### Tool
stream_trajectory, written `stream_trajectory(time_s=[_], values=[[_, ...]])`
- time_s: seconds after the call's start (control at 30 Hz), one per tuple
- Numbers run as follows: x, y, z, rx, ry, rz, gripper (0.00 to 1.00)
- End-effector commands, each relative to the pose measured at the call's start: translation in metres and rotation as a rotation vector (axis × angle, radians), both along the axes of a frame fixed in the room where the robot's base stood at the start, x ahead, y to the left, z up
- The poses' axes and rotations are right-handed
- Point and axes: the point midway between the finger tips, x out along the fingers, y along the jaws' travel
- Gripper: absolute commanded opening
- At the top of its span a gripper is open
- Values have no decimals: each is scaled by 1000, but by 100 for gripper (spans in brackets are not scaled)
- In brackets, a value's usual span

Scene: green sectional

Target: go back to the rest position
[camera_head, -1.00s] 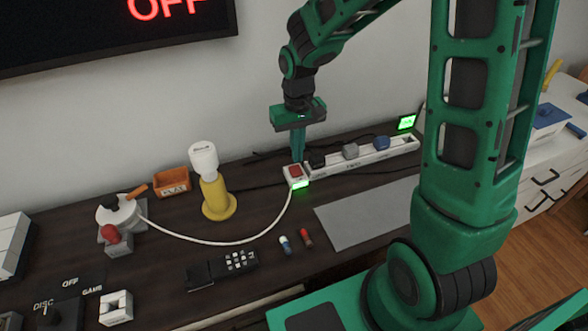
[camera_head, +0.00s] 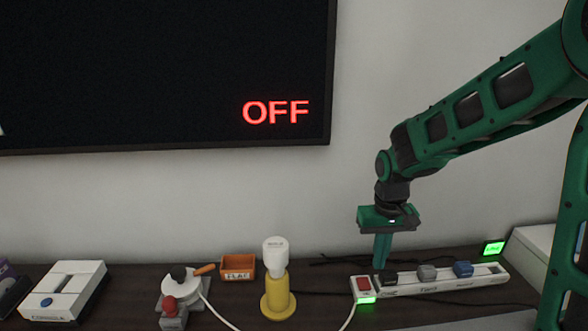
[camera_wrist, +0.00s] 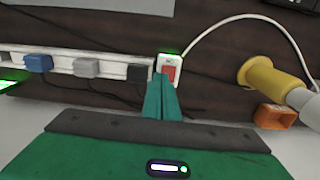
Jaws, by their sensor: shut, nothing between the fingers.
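My gripper (camera_head: 381,250) is shut and empty, pointing down just above and behind the power strip (camera_head: 430,285) at its left end, by the red switch (camera_head: 363,285). In the wrist view the closed green fingers (camera_wrist: 161,98) overlap the lower edge of the red switch (camera_wrist: 169,70). I cannot tell whether they touch it. A green light glows beside the switch. My arm reaches in from the right side of the head view.
Black, grey and blue plugs (camera_head: 463,269) sit in the strip. A yellow stand with a white bulb (camera_head: 276,248), an orange box (camera_head: 238,267) and a white device with a red knob (camera_head: 171,304) stand to the left. A wall screen (camera_head: 170,70) reads OFF.

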Motion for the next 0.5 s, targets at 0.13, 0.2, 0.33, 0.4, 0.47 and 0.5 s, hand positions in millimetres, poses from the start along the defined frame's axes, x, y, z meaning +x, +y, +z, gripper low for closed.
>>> stream_trajectory(time_s=[0.13,0.2,0.33,0.4,0.47,0.5], values=[[-33,-47,27,-36,-7,-91,0],[-54,-69,39,-48,-8,-140,0],[-96,-103,57,-59,-6,-232,0],[-120,-118,65,-57,-6,-280,0],[-142,-128,71,-53,-5,-323,0],[-156,-135,74,-48,-4,-351,0]])
